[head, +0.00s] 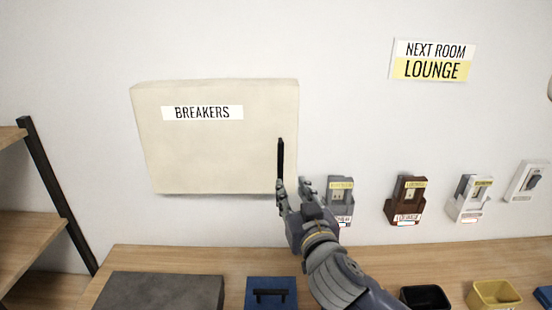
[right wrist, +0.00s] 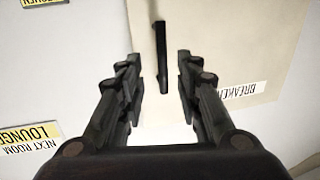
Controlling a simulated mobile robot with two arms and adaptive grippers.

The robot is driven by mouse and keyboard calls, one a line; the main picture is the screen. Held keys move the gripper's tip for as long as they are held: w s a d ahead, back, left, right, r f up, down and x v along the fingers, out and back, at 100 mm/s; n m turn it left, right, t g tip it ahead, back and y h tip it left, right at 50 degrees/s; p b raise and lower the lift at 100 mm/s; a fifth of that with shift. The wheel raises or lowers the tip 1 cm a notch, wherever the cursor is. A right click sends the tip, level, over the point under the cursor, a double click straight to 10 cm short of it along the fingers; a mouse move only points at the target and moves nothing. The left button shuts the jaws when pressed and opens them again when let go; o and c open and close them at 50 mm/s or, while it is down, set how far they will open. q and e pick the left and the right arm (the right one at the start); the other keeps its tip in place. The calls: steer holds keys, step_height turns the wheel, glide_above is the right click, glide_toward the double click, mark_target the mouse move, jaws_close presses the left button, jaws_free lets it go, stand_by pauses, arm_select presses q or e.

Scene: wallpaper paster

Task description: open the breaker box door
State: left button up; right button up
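The breaker box (head: 215,145) is a cream box on the wall with a "BREAKERS" label; its door is shut. A black vertical handle (head: 281,160) is near the door's right edge. My right gripper (head: 293,183) is at the handle's lower end in the head view. In the right wrist view, the gripper (right wrist: 157,75) is open, with the handle (right wrist: 161,57) between its two fingers and a gap on each side. The box face (right wrist: 225,45) also shows there. My left gripper is not in view.
Several switches hang on the wall to the right, including a grey one (head: 342,190) and a brown one (head: 408,195). Below is a wooden counter (head: 240,262) with a grey slab (head: 160,290), a blue box (head: 271,293) and bins. A shelf (head: 30,228) stands at left.

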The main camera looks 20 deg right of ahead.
mark_target(281, 166)
steer(key=w+p, duration=0.1)
steer(key=w, duration=0.2)
steer(key=w+r+p, duration=0.1)
steer(key=w, duration=0.2)
steer(key=w+p, duration=0.1)
steer(key=w, duration=0.2)
steer(key=shift+w+d+r, duration=0.1)
steer(key=shift+d+r, duration=0.05)
steer(key=shift+r, duration=0.15)
steer(key=shift+w+f+p, duration=0.15)
steer(key=shift+w+p, duration=0.2)
steer(key=shift+w, duration=0.45)
jaws_close()
